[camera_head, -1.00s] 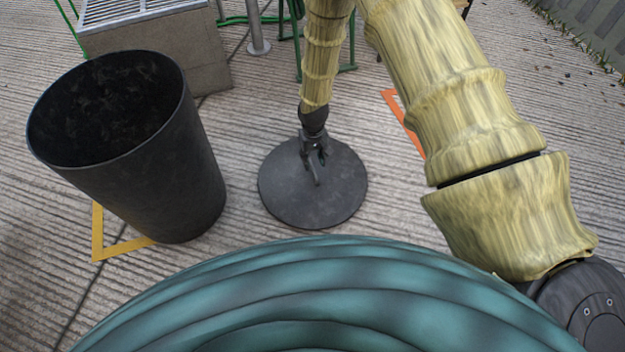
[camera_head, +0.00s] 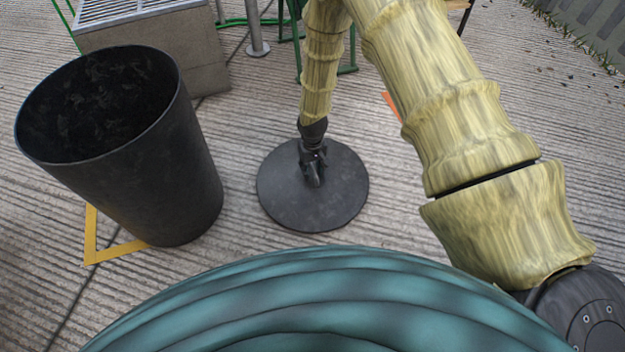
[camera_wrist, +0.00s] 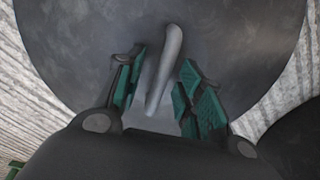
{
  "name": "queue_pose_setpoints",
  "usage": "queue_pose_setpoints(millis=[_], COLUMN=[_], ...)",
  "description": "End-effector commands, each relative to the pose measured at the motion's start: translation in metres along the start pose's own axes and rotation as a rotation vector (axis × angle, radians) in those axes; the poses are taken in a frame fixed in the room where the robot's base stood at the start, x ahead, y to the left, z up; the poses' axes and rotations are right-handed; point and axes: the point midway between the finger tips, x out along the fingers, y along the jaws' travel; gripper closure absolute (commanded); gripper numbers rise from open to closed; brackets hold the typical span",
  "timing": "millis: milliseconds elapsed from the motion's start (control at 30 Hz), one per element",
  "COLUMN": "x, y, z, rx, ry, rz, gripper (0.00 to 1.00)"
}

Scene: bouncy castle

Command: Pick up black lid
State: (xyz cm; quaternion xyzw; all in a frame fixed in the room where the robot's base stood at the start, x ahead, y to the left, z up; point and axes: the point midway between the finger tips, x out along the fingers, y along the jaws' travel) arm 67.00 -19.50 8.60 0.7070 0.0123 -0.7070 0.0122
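The black lid (camera_head: 340,195) is a round dark disc on the ribbed ground in the middle of the head view. In the wrist view its dark face (camera_wrist: 235,55) fills most of the picture, with a raised grey bar handle (camera_wrist: 165,70) across it. My gripper (camera_head: 314,180) is over the lid's middle, pointing down. In the wrist view my gripper (camera_wrist: 160,95) is open, its green-padded fingers on either side of the handle, with gaps to it. Whether the fingertips touch the lid cannot be told.
A tall black open bin (camera_head: 165,165) stands left of the lid. A yellow ground marking (camera_head: 92,235) shows beside its base, and an orange marking (camera_head: 390,103) lies right of my forearm. A concrete block with a grate (camera_head: 165,60) is behind. Ground around the lid is clear.

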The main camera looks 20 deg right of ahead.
Motion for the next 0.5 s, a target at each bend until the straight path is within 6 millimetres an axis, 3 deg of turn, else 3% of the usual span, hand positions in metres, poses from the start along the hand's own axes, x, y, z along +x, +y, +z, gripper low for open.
queue_pose_setpoints(millis=[500], x=[0.0044], y=[0.0001], z=[0.0007], rx=[0.001], ry=[-0.001], rz=[0.000], gripper=[0.63])
